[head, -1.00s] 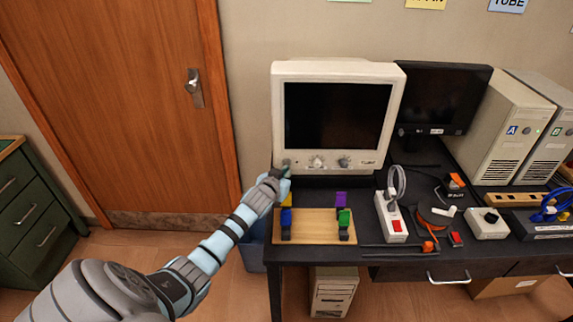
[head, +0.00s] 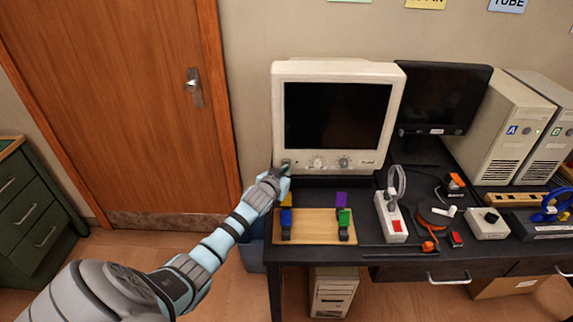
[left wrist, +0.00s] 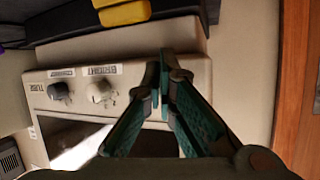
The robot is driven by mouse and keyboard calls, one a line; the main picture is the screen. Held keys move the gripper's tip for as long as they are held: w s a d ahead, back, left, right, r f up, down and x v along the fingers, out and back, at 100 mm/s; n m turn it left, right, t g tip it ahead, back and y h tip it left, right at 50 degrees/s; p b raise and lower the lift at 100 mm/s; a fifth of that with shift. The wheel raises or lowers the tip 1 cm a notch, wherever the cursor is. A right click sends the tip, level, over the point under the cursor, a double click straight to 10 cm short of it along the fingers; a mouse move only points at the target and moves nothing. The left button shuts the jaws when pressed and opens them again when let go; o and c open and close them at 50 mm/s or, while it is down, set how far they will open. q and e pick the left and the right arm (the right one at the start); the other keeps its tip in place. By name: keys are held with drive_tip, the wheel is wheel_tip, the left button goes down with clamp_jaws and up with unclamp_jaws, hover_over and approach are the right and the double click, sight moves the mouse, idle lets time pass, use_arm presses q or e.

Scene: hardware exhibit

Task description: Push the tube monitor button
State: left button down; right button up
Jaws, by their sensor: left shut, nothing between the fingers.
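The tube monitor (head: 337,72) is a cream box with a dark screen at the back left of the desk. It also shows upside down in the left wrist view (left wrist: 190,72). A white knob (head: 317,162) and a grey knob (head: 343,162) sit on its lower front panel. My left gripper (head: 284,167) is shut and empty at the lower left corner of that panel. In the left wrist view its closed fingertips (left wrist: 160,75) are in front of the panel, beside the white knob (left wrist: 98,91). They cover the button area, and I cannot tell whether they touch it.
A wooden board (head: 315,230) with coloured blocks lies in front of the monitor, below my left gripper. A white power strip (head: 391,222) and loose cables lie to its right. A flat black monitor (head: 440,95) and computer towers (head: 505,125) stand further right. A wooden door (head: 110,100) is left.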

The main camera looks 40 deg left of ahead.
use_arm(q)
drive_tip(key=shift+w+a, duration=0.15)
drive_tip(key=shift+w, duration=0.1)
idle(0.5)
drive_tip(key=shift+s+d+p, duration=0.35)
drive_tip(key=shift+s+p, duration=0.15)
drive_tip(key=shift+p, duration=0.1)
drive_tip(key=s+d+p, duration=0.3)
drive_tip(key=s, duration=0.1)
drive_tip(key=shift+s+d+p, duration=0.35)
drive_tip(key=shift+s, duration=0.05)
